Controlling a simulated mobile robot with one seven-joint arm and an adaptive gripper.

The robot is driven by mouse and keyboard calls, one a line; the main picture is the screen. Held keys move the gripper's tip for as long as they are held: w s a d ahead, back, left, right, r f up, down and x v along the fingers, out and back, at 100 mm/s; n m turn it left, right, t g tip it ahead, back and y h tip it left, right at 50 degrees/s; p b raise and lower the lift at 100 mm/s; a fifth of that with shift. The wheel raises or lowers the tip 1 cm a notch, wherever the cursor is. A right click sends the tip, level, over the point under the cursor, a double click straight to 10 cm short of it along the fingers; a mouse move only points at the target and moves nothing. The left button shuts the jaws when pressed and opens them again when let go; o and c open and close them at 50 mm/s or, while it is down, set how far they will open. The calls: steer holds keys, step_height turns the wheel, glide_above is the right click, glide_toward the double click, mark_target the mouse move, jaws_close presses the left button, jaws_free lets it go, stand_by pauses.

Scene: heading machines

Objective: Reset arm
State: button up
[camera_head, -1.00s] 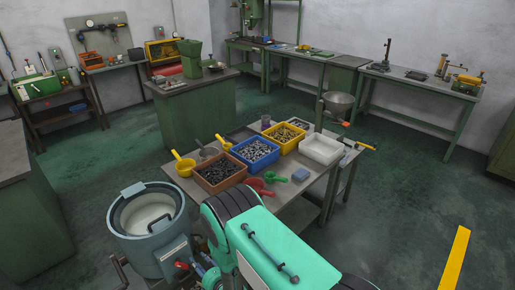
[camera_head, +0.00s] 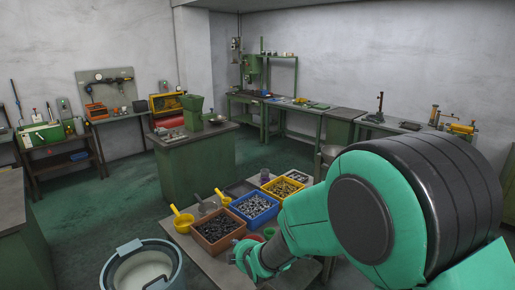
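My green and black arm fills the right and lower right of the head view. Its large rounded joint is close to the camera, and a narrower link runs left to a small green wrist part low in the middle, over the front of the work table (camera_head: 212,268). I cannot make out any gripper fingers. The arm hides the right part of the table, where only a bit of the metal bowl shows.
On the table are a brown bin (camera_head: 218,233), a blue bin (camera_head: 254,209) and a yellow bin (camera_head: 284,190), all with small metal parts, and a yellow scoop (camera_head: 183,223). A grey-blue tub (camera_head: 115,281) stands at lower left. A green cabinet (camera_head: 195,172) stands behind; floor lies open at left.

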steer(key=s+d+r+m+g+h+p, duration=0.1)
steer(key=s+d+r+m, duration=0.3)
steer(key=s+d+r, duration=0.6)
steer(key=s+d+r+m+g+h+p, duration=0.15)
steer(key=s+d+r+m, duration=0.35)
steer(key=d+r, duration=0.5)
steer(key=s+d+r+m, duration=0.2)
steer(key=s, duration=0.6)
steer(key=s+d+r+m+g+h+p, duration=0.1)
steer(key=s+d+r, duration=0.2)
steer(key=s, duration=0.6)
steer(key=s+d+r+m+g+p, duration=0.1)
steer(key=s+d+r+m, duration=0.1)
steer(key=s, duration=0.7)
steer(key=shift+d+r+m+h, duration=0.3)
steer(key=shift+d+r+h, duration=0.05)
steer(key=shift+d+r, duration=0.25)
steer(key=shift+f, duration=0.1)
step_height(320, 180, down, 5)
steer(key=b, duration=0.5)
